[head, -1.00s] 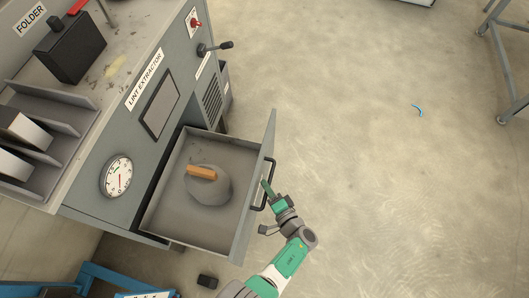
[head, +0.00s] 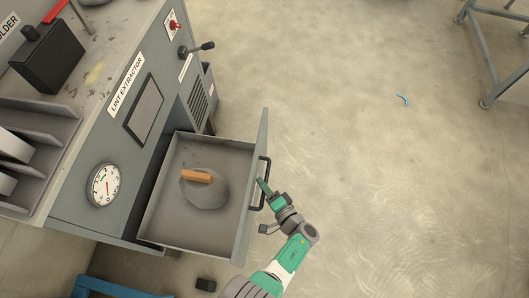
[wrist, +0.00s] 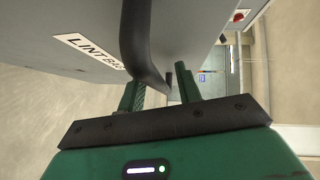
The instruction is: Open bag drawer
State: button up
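The grey bag drawer (head: 232,238) is pulled well out of the lint extractor cabinet (head: 80,205). Its front carries a partly hidden "LINT BAG" label (wrist: 88,50) in the wrist view. A dark bar handle (head: 264,170) is on the drawer's front. It also shows large in the wrist view (wrist: 137,40). My gripper (head: 265,189) is at the handle. In the wrist view my gripper's fingers (wrist: 161,93) are apart, with the handle's lower bend between them. A gap shows beside the right finger, and firm contact is hard to tell.
Inside the drawer lies a grey rounded bag (head: 207,195) with an orange-brown block (head: 196,176) on top. A blue frame (head: 105,289) stands at lower left. The floor (head: 370,190) to the right is mostly clear, with a metal stand (head: 487,55) far right.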

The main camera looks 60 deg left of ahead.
jog(key=d+r+p, duration=0.1)
jog(key=d+p, duration=0.1)
jog(key=d, duration=0.5)
jog(key=shift+d, duration=0.4)
